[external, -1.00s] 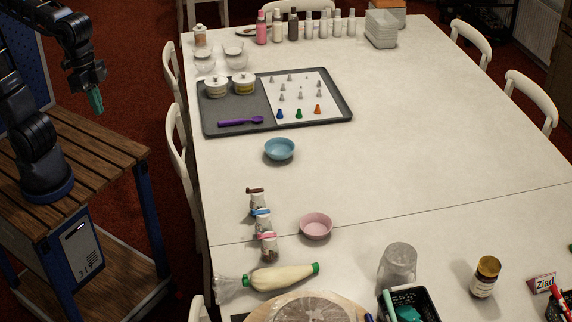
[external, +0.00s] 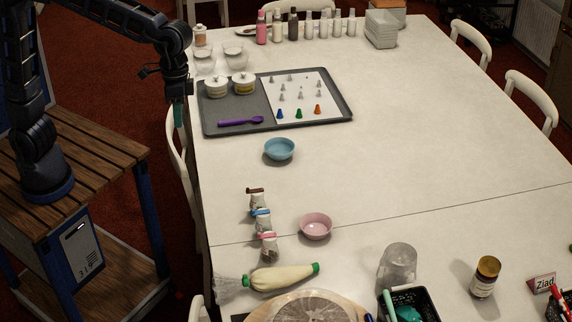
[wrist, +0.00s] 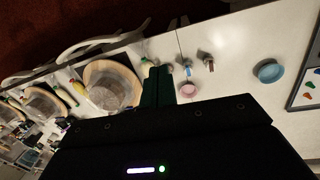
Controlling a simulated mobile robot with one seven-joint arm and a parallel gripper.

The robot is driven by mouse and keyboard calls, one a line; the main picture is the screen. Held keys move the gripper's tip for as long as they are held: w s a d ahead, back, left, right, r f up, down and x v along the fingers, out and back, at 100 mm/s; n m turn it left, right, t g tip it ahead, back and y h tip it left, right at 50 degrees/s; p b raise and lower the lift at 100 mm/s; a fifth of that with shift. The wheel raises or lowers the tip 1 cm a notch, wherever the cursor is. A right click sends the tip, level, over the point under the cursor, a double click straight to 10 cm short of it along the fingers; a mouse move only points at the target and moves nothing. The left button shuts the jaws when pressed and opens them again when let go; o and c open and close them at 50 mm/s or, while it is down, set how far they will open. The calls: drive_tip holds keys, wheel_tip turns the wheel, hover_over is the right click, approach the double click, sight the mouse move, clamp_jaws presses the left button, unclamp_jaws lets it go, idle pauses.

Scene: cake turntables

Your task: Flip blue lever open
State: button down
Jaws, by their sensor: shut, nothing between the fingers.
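Three small jars with coloured lever tops stand in a row near the table's left edge. The blue lever (external: 260,212) is on the middle jar (external: 263,224), between a jar with a brown top (external: 257,200) and one with a pink top (external: 268,247). The blue lever lies across the jar's top; whether it is open is too small to tell. My gripper (external: 178,122) is shut and empty, at the table's left edge beside the tray, apart from the jars. In the wrist view the green fingers (wrist: 158,88) partly cover the area beside the jars.
A pink bowl (external: 316,226) stands right of the jars and a blue bowl (external: 279,149) behind them. A piping bag (external: 283,276) lies in front. A grey tray (external: 232,127) is farther back. Chairs line the left edge. The table's middle is clear.

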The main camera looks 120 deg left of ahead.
drive_tip(key=w+a+f+n+h, duration=0.1)
drive_tip(key=w+a+f+n, duration=0.1)
drive_tip(key=w+a+f, duration=0.3)
drive_tip(key=w+a+f+n+g+h, duration=0.1)
drive_tip(key=w+a+f, duration=0.4)
drive_tip(key=a+f, duration=0.5)
drive_tip(key=w+a+f+n+g, duration=0.1)
drive_tip(key=w+a+f+n, duration=0.2)
drive_tip(key=w+a+f, duration=0.2)
drive_tip(key=a+f, duration=0.3)
drive_tip(key=f, duration=0.2)
drive_tip(key=shift+w+a+h, duration=0.25)
drive_tip(key=shift+a+h, duration=0.1)
drive_tip(key=shift+h, duration=0.05)
approach(257, 211)
wheel_tip(257, 211, down, 5)
drive_tip(key=a, duration=0.2)
drive_tip(key=d, duration=0.3)
drive_tip(key=shift+s+f, duration=0.15)
drive_tip(key=shift+f, duration=0.25)
drive_tip(key=shift+s+d, duration=0.15)
drive_tip(key=shift+d, duration=0.4)
